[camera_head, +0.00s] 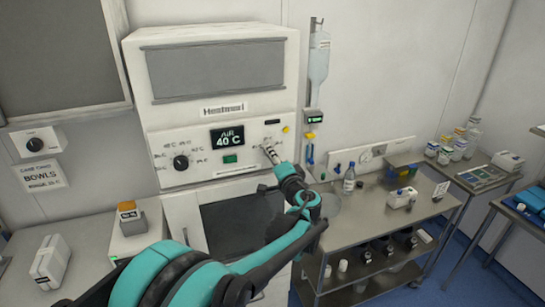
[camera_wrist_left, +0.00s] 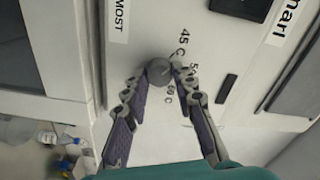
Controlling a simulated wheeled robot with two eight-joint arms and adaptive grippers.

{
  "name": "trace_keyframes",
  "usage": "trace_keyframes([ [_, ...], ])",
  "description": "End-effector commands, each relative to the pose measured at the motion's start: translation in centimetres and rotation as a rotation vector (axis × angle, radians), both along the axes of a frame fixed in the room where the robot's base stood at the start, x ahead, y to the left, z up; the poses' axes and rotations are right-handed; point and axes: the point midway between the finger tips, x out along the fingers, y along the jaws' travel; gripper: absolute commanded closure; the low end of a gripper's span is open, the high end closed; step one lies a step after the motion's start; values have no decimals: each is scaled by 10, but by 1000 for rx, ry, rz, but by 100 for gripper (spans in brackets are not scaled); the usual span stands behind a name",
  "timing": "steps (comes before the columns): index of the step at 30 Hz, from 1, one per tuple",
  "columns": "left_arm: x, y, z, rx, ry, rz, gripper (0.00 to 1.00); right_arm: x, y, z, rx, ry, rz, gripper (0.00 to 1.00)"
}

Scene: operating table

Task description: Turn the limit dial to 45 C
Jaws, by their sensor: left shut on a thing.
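The limit dial (camera_wrist_left: 158,69) is a small round grey knob on the white cabinet's front panel. Marks reading 45 C, 50 C and 60 C show beside it in the left wrist view. My left gripper (camera_head: 271,154) is at the right part of the panel, with its two fingers on either side of the dial, shut on it. The fingers hide part of the marks, and I cannot tell clearly which mark the dial points to. The cabinet's display (camera_head: 227,137) reads AIR 40 C. My right gripper is not in view.
An orange-topped box (camera_head: 129,214) stands on the left counter. A steel cart (camera_head: 375,210) with bottles stands at the right.

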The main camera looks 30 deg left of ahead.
Motion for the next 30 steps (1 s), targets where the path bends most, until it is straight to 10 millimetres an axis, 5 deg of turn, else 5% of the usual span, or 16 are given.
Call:
trace_keyframes([
  [26,-1,0,-2,-106,-118,2,100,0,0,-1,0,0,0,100],
  [27,-1,0,-2,-105,-117,2,66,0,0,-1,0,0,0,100],
  [30,-1,0,-2,-104,-116,1,53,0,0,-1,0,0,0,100],
])
